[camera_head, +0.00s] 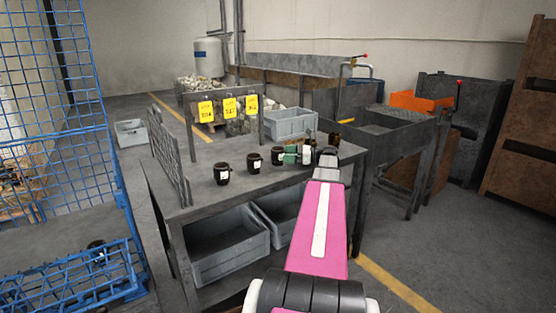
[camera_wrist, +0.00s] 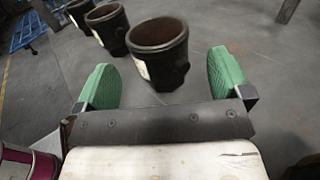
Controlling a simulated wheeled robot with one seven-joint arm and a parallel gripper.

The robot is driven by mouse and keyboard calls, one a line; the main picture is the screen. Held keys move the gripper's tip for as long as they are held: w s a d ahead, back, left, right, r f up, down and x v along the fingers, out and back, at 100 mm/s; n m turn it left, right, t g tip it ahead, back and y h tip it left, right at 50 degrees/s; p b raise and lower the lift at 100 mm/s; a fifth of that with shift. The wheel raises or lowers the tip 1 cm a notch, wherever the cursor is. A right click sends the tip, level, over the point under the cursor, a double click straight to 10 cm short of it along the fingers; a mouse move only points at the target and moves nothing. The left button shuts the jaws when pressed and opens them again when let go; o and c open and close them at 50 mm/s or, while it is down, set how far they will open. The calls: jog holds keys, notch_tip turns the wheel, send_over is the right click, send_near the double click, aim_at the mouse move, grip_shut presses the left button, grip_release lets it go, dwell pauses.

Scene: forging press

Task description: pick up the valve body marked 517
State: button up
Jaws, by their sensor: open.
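Several dark, cup-shaped valve bodies with pale labels stand upright in a row on the grey table (camera_head: 200,207). In the head view they include a left one (camera_head: 222,175), a second (camera_head: 254,163) and a third (camera_head: 277,157). The label numbers are too small to read, so I cannot tell which is 517. My gripper (camera_head: 298,154) is at the row's right part, partly hidden by my arm. In the wrist view my gripper (camera_wrist: 161,62) is open and empty. The nearest valve body (camera_wrist: 158,55) stands just beyond and between its green fingers, with no visible contact.
A rack with yellow tags (camera_head: 228,107) stands behind the row. A grey bin (camera_head: 290,123) sits at the table's back right, and another bin (camera_head: 229,247) is underneath. A blue mesh cage (camera_head: 70,145) is at left. The tabletop in front of the row is clear.

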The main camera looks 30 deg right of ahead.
aim_at(278, 153)
jog(key=shift+x, duration=2.35)
jog(key=c, duration=1.3)
jog(key=shift+o, duration=0.2)
jog(key=shift+r, duration=0.1)
